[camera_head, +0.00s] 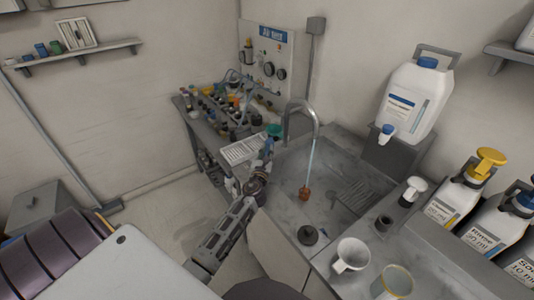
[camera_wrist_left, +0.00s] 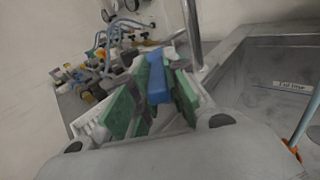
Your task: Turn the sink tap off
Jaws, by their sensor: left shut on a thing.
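The sink tap (camera_head: 302,106) is a grey gooseneck at the sink's (camera_head: 290,172) back left edge. A thin pale-blue stream (camera_head: 312,156) runs from its spout down to a small orange-brown spot in the basin. The stream also shows in the left wrist view (camera_wrist_left: 306,118). My left gripper (camera_head: 266,152) is beside the tap's base, left of the sink. In the left wrist view its green pads are shut on a blue handle (camera_wrist_left: 157,80), close to the tap's grey pipe (camera_wrist_left: 193,32). The handle's joint with the tap is hidden. My right gripper is not in view.
A bench (camera_head: 195,122) with several small parts stands behind and left of the gripper. A white jug (camera_head: 415,100) stands behind the sink. A white cup (camera_head: 350,256) and several bottles (camera_head: 466,190) crowd the counter at the right. The floor at the left has free room.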

